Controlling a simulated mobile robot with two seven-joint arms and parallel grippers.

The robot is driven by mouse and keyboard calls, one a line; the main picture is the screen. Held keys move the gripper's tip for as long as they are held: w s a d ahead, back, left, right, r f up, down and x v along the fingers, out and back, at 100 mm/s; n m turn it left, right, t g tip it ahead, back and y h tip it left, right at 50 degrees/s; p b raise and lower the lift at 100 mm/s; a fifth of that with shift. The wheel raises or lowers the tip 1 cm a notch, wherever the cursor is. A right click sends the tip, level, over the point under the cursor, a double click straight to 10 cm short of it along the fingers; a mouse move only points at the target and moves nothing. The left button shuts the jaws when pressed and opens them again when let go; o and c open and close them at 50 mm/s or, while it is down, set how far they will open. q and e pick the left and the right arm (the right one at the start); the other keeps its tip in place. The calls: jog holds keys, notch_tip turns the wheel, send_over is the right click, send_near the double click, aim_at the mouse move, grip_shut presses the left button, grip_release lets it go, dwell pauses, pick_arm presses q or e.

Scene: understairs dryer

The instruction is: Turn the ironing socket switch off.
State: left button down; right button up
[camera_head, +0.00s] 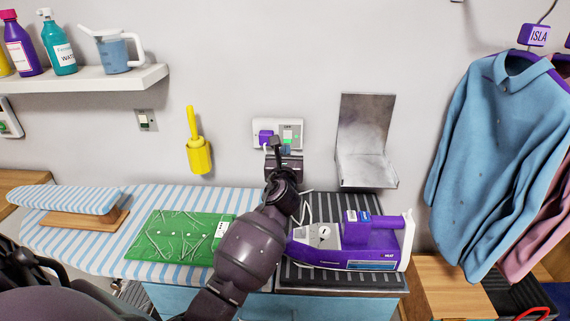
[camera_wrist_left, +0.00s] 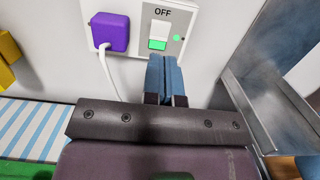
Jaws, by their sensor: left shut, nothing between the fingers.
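The ironing socket (camera_head: 257,126) is a white plate on the wall with a grey switch panel on its right. In the left wrist view a purple plug with a white cord sits in the socket (camera_wrist_left: 173,5). Its white rocker switch (camera_wrist_left: 159,30) stands below the word OFF, with a green band at its lower end and a green light (camera_wrist_left: 176,38) beside it. My left gripper (camera_head: 286,149) is shut and empty. In the left wrist view its blue fingertips (camera_wrist_left: 163,58) are together just below the switch; I cannot tell whether they touch it. My right gripper is not in view.
A metal bracket (camera_head: 365,128) juts from the wall close right of the socket. A purple iron (camera_head: 370,235) lies below on a dark ribbed mat. A yellow holder (camera_head: 198,156) hangs at left. Another wall switch (camera_head: 146,120) is further left. Shirts (camera_head: 505,150) hang at right.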

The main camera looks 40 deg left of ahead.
aim_at(287, 134)
pick_arm(q)
jog(key=x, duration=0.5)
jog(key=shift+w+f+b, duration=0.1)
jog(key=shift+b, duration=0.25)
jog(key=shift+w+a, duration=0.4)
jog(key=shift+w, duration=0.15)
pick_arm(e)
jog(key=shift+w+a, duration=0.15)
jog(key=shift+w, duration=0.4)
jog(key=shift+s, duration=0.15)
